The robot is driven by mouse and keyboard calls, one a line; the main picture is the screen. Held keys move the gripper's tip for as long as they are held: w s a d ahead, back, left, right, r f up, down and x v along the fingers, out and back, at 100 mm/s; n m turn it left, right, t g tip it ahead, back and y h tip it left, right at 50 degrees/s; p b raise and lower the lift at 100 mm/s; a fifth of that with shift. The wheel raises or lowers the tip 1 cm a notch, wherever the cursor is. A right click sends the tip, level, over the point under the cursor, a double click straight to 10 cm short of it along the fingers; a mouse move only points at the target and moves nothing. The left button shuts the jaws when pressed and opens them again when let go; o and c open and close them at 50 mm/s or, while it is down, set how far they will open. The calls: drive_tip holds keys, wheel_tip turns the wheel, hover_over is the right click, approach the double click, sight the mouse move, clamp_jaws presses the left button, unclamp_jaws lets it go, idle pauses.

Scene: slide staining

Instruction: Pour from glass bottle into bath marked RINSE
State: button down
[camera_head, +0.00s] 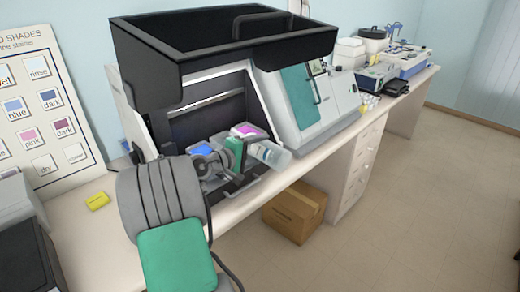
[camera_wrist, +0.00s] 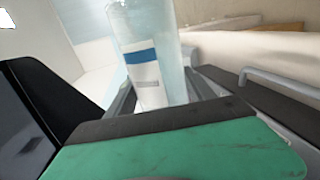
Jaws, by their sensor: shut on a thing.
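My gripper (camera_head: 247,150) is shut on the glass bottle (camera_head: 271,154) at the front of the staining machine. The bottle is pale and see-through with a white and blue label. In the head view it lies strongly tilted, its outer end pointing right. The bottle (camera_wrist: 150,50) also shows in the wrist view beyond the dark gripper edge. A bath with blue content (camera_head: 202,150) and one with magenta content (camera_head: 244,130) sit in the machine behind my gripper. I cannot make out a bath marked RINSE; my arm and the bottle hide part of the bath row. No stream is visible.
The staining machine (camera_head: 222,38) has a raised black hood above the baths. A wall chart (camera_head: 42,110) shows shade swatches, including a pale one for rinse. A cardboard box (camera_head: 296,213) stands on the floor.

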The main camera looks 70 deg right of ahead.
drive_tip(key=shift+w+d+r+n+g+p, duration=0.15)
drive_tip(key=shift+r+n+p, duration=0.15)
drive_tip(key=shift+r+p, duration=0.5)
drive_tip(key=shift+w+a+r+n+g+p, duration=0.15)
drive_tip(key=shift+r+n+p, duration=0.15)
drive_tip(key=shift+p, duration=0.85)
drive_tip(key=shift+s+d+f, duration=0.1)
drive_tip(key=shift+f, duration=0.05)
idle(0.6)
drive_tip(key=shift+f+b, duration=0.25)
drive_tip(key=shift+b, duration=0.15)
drive_tip(key=shift+r, duration=0.1)
drive_tip(key=shift+s+r+m+t+b, duration=0.2)
drive_tip(key=shift+r+m+t+b, duration=0.25)
drive_tip(key=shift+r+m, duration=0.85)
drive_tip(key=shift+r, duration=0.2)
